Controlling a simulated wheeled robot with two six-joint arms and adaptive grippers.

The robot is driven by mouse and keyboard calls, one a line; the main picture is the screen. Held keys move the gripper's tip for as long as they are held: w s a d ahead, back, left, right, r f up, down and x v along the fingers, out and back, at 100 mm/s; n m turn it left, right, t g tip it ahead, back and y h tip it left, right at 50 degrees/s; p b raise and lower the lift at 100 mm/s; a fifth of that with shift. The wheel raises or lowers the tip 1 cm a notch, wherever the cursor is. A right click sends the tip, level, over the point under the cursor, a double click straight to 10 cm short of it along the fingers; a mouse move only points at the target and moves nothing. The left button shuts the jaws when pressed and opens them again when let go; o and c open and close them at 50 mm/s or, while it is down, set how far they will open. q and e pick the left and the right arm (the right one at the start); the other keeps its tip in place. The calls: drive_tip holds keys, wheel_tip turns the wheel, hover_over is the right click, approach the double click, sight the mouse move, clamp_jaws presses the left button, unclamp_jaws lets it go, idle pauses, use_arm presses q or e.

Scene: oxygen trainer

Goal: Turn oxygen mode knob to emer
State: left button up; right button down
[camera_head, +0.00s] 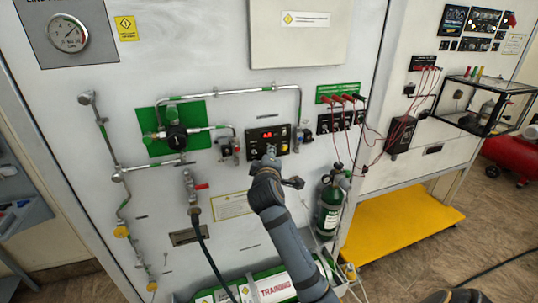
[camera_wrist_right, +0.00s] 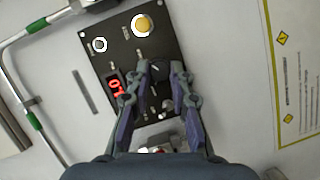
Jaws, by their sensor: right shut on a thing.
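The black control panel (camera_head: 284,132) is on the white wall in the middle of the head view, with a lit red display. In the right wrist view the panel (camera_wrist_right: 104,58) appears tilted. A small dark knob (camera_wrist_right: 158,72) shows between the fingertips of my right gripper (camera_wrist_right: 162,70), which is shut on it. In the head view my right gripper (camera_head: 270,153) reaches up to the panel's lower edge and hides the knob. The knob's pointer and mode labels are too small to read. My left gripper is not in view.
A yellow round button (camera_wrist_right: 142,24) and the red display (camera_wrist_right: 116,86) sit close to the fingers. Metal pipes (camera_head: 240,92) run above and left of the panel. A green cylinder (camera_head: 330,208) stands right of my arm, and red leads (camera_head: 337,140) hang nearby.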

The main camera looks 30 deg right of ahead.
drive_tip(key=shift+f, duration=0.1)
drive_tip(key=c, duration=1.2)
unclamp_jaws()
